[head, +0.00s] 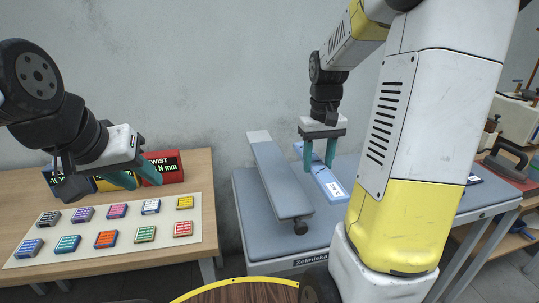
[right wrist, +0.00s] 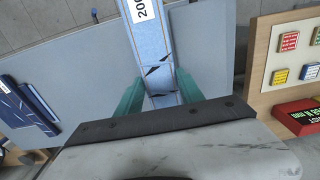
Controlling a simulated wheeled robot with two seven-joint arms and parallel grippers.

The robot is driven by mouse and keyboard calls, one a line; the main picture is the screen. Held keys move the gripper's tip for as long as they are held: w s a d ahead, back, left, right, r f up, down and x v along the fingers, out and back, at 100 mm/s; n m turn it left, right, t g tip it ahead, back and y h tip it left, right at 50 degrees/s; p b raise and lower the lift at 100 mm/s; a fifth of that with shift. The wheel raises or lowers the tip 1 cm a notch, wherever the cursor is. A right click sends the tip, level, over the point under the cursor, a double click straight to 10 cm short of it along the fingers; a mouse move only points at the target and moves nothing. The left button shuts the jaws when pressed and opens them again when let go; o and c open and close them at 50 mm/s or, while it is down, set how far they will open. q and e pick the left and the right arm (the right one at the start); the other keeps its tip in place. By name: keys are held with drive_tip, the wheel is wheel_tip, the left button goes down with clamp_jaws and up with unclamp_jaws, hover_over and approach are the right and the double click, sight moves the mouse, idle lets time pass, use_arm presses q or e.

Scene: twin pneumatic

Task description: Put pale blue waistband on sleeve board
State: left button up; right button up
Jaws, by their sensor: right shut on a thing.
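The pale blue waistband (head: 325,182) is a long flat strip with a white label, lying on the ironing table to the right of the sleeve board (head: 282,184). My right gripper (head: 320,163) is over the strip's far part. In the right wrist view the waistband (right wrist: 153,48) runs between the two teal fingers (right wrist: 158,97), and the gripper is shut on it. The finger tips' contact is partly hidden. The sleeve board is narrow, grey-blue, with a pale far end, and bare. My left gripper (head: 137,180) is open and empty above the wooden table.
The ironing table (head: 248,222) has free room around the board. A wooden table (head: 200,180) at left holds a pale mat (head: 85,250) with several coloured blocks and a red box (head: 165,165). At right are an iron (head: 505,158) and dark blue pieces (right wrist: 28,103).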

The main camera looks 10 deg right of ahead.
hover_over(276, 169)
drive_tip(key=shift+s+d+f, duration=0.35)
drive_tip(key=shift+s+f, duration=0.1)
drive_tip(key=shift+f, duration=0.15)
drive_tip(key=shift+w+a+f, duration=0.15)
drive_tip(key=shift+w+f, duration=0.05)
drive_tip(key=shift+f, duration=0.7)
drive_tip(key=shift+w+a+f, duration=0.15)
drive_tip(key=shift+f, duration=0.75)
drive_tip(key=shift+f, duration=0.15)
drive_tip(key=o, duration=1.4)
